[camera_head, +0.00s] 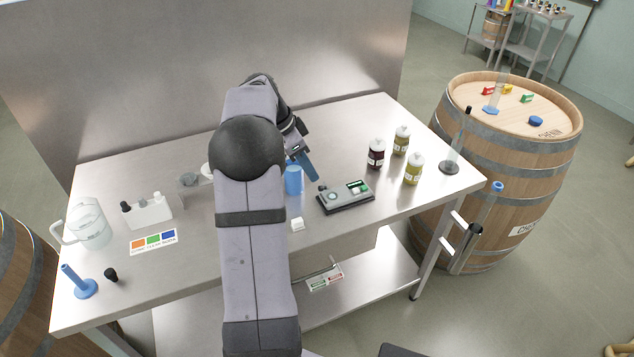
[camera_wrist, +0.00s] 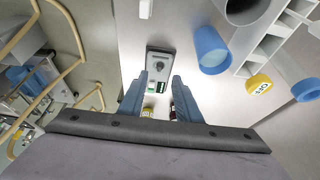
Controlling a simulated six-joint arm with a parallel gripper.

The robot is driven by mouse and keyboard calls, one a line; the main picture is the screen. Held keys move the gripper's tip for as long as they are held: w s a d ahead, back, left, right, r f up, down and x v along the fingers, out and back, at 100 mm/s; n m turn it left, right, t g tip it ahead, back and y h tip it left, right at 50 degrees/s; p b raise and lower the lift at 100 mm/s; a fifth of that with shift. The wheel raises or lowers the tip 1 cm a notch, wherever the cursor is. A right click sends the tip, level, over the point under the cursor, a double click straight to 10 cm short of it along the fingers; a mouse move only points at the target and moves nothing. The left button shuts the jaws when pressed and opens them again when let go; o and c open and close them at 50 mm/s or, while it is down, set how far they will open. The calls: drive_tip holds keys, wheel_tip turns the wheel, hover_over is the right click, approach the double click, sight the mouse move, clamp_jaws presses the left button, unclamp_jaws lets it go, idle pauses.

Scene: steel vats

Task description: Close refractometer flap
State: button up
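The refractometer (camera_head: 345,203) is a flat dark grey box on the steel table, right of my arm. A pale round well and a lit green display show on its top. A small dark part (camera_head: 322,187) stands at its left end; it may be the raised flap, but it is too small to be sure. The refractometer also shows in the wrist view (camera_wrist: 160,50), beyond my fingertips, with a dark round part on top. My gripper (camera_head: 306,163) has blue fingers and is above and behind the device. In the wrist view my gripper (camera_wrist: 160,78) is open and empty.
A blue cup (camera_head: 293,181) stands left of the refractometer, close to my gripper. A small white block (camera_head: 297,224) lies in front. Several bottles, including a dark one (camera_head: 376,153), stand to the right. The table (camera_head: 385,215) is clear in front of the refractometer.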

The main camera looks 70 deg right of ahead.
sight(320, 187)
drive_tip(key=shift+p+x, duration=1.4)
drive_tip(key=shift+x, duration=2.3)
drive_tip(key=shift+c, duration=0.4)
clamp_jaws()
